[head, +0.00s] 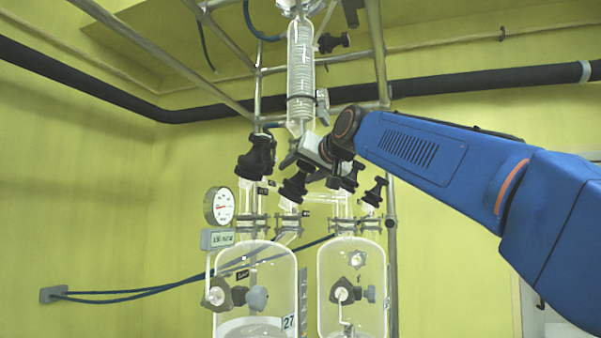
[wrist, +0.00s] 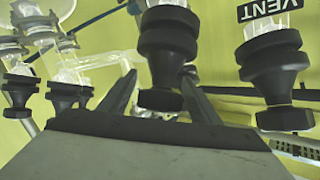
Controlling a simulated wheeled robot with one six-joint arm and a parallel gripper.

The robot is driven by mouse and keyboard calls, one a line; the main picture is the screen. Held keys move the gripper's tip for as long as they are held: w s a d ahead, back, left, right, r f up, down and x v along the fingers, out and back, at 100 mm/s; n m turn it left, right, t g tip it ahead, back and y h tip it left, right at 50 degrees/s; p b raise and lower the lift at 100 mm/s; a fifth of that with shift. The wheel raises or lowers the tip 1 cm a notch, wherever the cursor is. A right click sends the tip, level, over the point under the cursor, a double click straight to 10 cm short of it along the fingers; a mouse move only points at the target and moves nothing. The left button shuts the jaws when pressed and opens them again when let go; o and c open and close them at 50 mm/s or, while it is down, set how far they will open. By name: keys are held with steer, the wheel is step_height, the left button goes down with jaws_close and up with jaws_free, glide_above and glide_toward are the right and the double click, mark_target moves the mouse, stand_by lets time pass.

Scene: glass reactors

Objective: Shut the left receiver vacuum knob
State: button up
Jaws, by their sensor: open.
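My gripper (head: 308,160) is open among the black valve knobs above the two glass receivers. In the wrist view, my gripper (wrist: 160,100) has its two fingers apart, with a black ribbed knob (wrist: 168,45) in the picture between them. The knob's end overlaps the finger gap; I cannot tell whether the fingers touch it. No label shows on this knob, so I cannot confirm that it is the left receiver vacuum knob. Another black knob (wrist: 272,65) to its right carries a VENT label. In the head view a black knob (head: 296,183) hangs just below my gripper.
The left receiver (head: 256,275) and right receiver (head: 352,280) stand below. A round gauge (head: 219,205) is at the left. More black knobs (head: 374,193) are close by on the right. A glass condenser (head: 301,65) and metal frame bars (head: 376,50) rise above.

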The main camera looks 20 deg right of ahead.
steer(key=shift+n+y, duration=0.3)
steer(key=shift+n, duration=0.1)
